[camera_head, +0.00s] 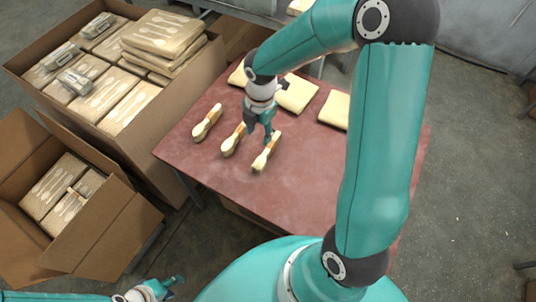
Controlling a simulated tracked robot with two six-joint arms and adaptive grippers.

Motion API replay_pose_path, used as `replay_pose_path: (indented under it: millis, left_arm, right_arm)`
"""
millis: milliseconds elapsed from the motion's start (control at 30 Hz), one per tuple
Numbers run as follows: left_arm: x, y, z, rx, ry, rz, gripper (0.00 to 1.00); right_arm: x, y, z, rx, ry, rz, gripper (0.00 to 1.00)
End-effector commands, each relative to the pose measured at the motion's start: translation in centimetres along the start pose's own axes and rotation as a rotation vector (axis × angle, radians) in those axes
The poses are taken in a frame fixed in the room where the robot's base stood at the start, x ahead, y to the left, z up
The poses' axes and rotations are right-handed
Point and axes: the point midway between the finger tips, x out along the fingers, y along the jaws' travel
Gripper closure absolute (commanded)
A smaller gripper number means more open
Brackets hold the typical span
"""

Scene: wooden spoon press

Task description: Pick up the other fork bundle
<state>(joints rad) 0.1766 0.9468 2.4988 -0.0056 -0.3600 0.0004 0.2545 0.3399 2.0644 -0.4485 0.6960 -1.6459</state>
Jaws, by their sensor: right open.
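Three pale wooden cutlery bundles with bands lie on the reddish table: a left one (207,123), a middle one (233,141) and a right one (266,151). They are too small to tell which hold forks. My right gripper (259,136) is open and points down over the table, between the middle and right bundles. It partly covers the upper ends of both, and I cannot tell whether it touches either. My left gripper (173,287) is low at the bottom edge, away from the table and bundles; its jaw opening is unclear.
The reddish table (205,160) has free room at front and right. Pale packs (297,94) lie along its back. A large carton (190,145) of cutlery packs stands left, with a smaller open carton (110,240) before it. My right arm hides part of the table.

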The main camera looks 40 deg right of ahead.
Motion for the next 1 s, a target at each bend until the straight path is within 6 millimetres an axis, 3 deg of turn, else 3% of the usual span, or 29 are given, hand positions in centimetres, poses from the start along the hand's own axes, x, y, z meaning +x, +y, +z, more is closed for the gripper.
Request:
replay_pose_path:
  millis: [100,233,700,1000]
  left_arm:
    - [0.4,-0.2,0.0,0.0,0.0,0.0,0.6]
    - [0.6,-0.2,0.0,0.0,0.0,0.0,0.6]
    - [2.0,-0.7,0.0,0.0,0.0,0.0,0.6]
    - [2.2,-0.8,0.0,0.0,0.0,0.0,0.6]
  right_arm:
    - [-1.5,-0.5,1.8,-0.107,-0.04,-0.017,0.53]
    - [-1.0,-0.8,2.3,-0.148,-0.051,-0.031,0.53]
    - [8.2,-1.0,2.8,-0.147,-0.048,-0.031,0.53]
    - [10.2,-0.8,3.1,-0.146,-0.049,-0.028,0.53]
